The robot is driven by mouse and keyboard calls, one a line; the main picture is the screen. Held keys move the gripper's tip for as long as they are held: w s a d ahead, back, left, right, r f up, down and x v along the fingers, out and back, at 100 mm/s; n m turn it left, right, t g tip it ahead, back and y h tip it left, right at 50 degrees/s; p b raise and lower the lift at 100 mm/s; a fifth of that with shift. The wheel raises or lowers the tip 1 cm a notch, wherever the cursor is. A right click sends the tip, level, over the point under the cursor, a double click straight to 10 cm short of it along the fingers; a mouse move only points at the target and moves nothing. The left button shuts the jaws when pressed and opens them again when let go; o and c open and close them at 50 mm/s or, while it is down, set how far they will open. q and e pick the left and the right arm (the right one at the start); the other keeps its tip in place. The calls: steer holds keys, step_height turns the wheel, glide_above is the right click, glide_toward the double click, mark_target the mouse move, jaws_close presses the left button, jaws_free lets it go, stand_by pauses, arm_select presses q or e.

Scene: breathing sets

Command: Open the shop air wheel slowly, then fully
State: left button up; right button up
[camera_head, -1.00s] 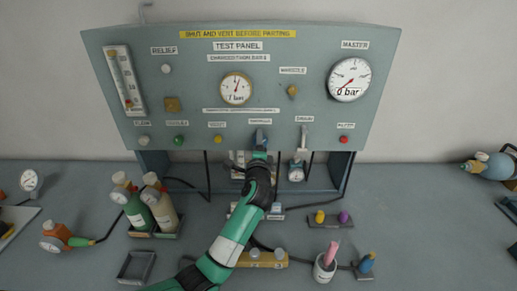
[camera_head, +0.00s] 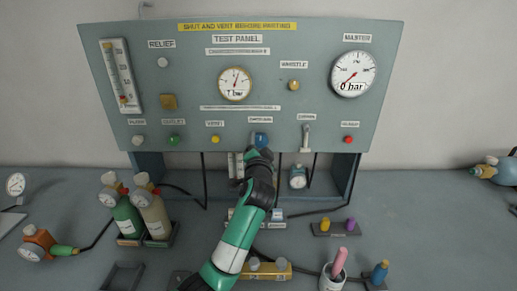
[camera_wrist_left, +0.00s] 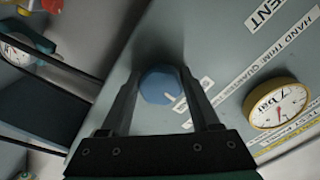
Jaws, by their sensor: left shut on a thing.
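The blue wheel (camera_head: 262,139) sits low on the test panel (camera_head: 300,65), under a small label too blurred to read with certainty. My left gripper (camera_head: 259,146) reaches up to it from below. In the left wrist view the blue wheel (camera_wrist_left: 160,86) lies between the two fingers of my left gripper (camera_wrist_left: 165,88), which are shut on it; a pale mark shows on its face. The small gauge (camera_head: 235,84) reads about 7 bar and also shows in the left wrist view (camera_wrist_left: 276,104). The master gauge (camera_head: 353,73) reads 0 bar. My right gripper is not in view.
A yellow knob (camera_head: 215,139) and a grey lever (camera_head: 306,137) flank the wheel. Black hoses hang below the panel. Green and beige bottles (camera_head: 153,216) stand at left.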

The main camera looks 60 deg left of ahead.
arm_select(q)
steer(key=shift+n, duration=0.4)
steer(key=o, duration=1.4)
steer(key=shift+c, duration=0.2)
steer(key=p+v, duration=0.1)
steer(key=v, duration=1)
steer(key=shift+d, duration=0.35)
